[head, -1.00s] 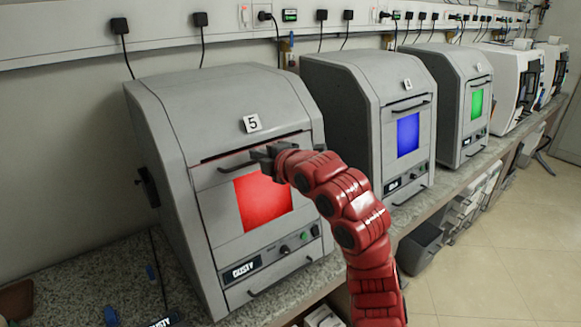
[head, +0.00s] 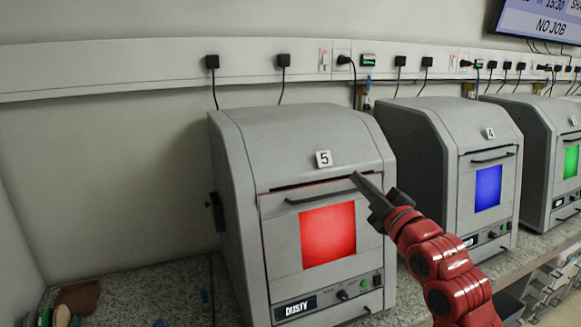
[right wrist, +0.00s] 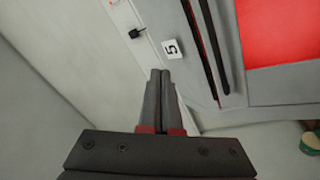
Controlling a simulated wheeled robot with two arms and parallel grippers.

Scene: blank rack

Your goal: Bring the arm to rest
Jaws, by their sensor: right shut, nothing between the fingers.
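My right arm is red and comes in from the lower right of the head view. Its dark grey gripper (head: 358,178) is in front of the upper front of the grey machine marked 5 (head: 300,135), right of its door handle. In the right wrist view the two fingers (right wrist: 160,74) are together with nothing between them, and the number 5 label (right wrist: 172,49) is just beyond them. I cannot tell the exact gap between fingertips and machine. My left gripper is not in view.
Machine 5 has a lit red window (head: 328,235) and a panel reading DUSTY. Machine 4, with a blue window (head: 488,188), and a machine with a green window (head: 571,161) stand to the right. A speckled counter (head: 125,292) lies left of machine 5. A screen (head: 545,20) hangs top right.

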